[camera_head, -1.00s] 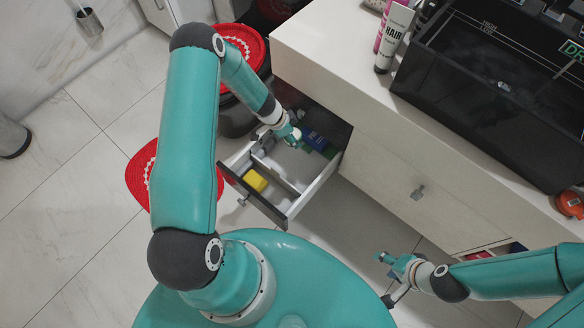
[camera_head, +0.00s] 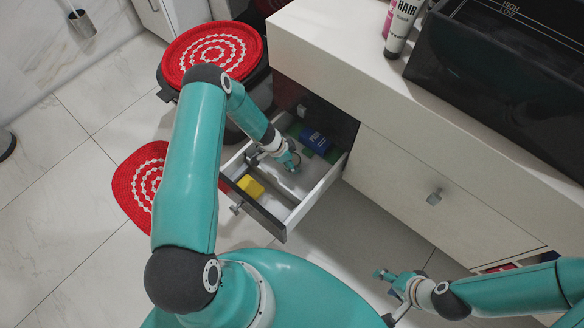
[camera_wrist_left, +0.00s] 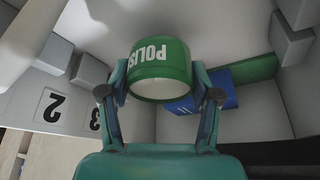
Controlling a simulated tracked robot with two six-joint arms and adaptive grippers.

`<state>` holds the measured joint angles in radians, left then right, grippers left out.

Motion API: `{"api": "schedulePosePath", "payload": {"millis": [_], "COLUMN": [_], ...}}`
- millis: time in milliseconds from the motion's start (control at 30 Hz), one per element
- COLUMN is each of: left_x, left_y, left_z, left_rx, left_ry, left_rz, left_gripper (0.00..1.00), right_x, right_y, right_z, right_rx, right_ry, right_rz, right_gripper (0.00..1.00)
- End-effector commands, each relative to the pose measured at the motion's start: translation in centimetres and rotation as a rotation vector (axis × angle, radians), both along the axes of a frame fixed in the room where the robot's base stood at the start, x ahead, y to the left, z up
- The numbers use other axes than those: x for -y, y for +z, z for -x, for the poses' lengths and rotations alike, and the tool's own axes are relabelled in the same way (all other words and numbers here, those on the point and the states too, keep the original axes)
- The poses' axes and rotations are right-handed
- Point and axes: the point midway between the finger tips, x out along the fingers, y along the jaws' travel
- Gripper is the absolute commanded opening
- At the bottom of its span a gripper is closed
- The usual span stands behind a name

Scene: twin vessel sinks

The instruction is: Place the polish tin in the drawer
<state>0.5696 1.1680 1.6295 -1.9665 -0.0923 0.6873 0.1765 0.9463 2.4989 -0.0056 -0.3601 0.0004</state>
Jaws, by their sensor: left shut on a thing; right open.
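The polish tin (camera_wrist_left: 160,66) is a green and white cylinder lettered "POLIS" in the left wrist view. My left gripper (camera_wrist_left: 160,95) is shut on it, one finger on each side. In the head view my left gripper (camera_head: 291,162) is inside the open drawer (camera_head: 266,220), over its back compartment, and mostly hides the tin there. I cannot tell whether the tin touches the drawer floor. My right gripper (camera_head: 386,277) is open and empty, low over the floor, away from the drawer.
A yellow block (camera_head: 250,186) sits in the drawer's front compartment. A blue box (camera_head: 314,141) lies at the drawer's back, beside a green item. A divider crosses the drawer. The counter (camera_head: 345,50) overhangs the back. A red-topped bin (camera_head: 212,52) stands left of the cabinet.

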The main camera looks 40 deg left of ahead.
Motion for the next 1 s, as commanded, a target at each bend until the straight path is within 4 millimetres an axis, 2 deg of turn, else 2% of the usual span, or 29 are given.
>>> {"api": "schedulePosePath", "payload": {"millis": [33, 200, 600, 633, 700, 767, 800, 1000], "left_x": [0.0, 0.0, 0.0, 0.0, 0.0, 0.0, 0.0, 0.1], "left_y": [-1.1, -3.4, -3.9, -3.9, -3.8, -3.9, -3.9, -3.9], "left_z": [0.1, 0.0, 0.0, 0.0, 0.0, 0.0, 0.0, 0.0], "left_rx": [-0.001, -0.001, -0.001, -0.001, -0.001, -0.001, -0.001, -0.001], "left_ry": [0.001, 0.001, 0.0, 0.0, 0.0, 0.0, 0.0, -0.001], "left_rz": [0.001, 0.001, 0.001, 0.001, 0.001, 0.001, 0.001, 0.001], "left_gripper": [0.23, 0.23, 0.23, 0.64, 0.76, 0.86, 0.88, 0.88], "right_x": [0.0, 0.0, 0.0, 0.0, 0.0, 0.0, 0.0, 0.0], "right_y": [-0.8, -1.8, -1.9, -1.9, -1.9, -1.9, -1.9, -1.9], "right_z": [0.0, 0.0, 0.0, 0.0, 0.0, 0.0, 0.0, 0.0], "right_rx": [0.0, 0.0, 0.0, 0.0, 0.0, 0.0, 0.0, 0.0], "right_ry": [0.0, 0.0, 0.0, 0.0, 0.0, 0.0, 0.0, 0.0], "right_rz": [0.0, 0.0, 0.0, 0.0, 0.0, 0.0, 0.0, 0.0], "right_gripper": [0.54, 0.54, 0.54, 0.54, 0.54, 0.54, 0.54, 0.54]}}
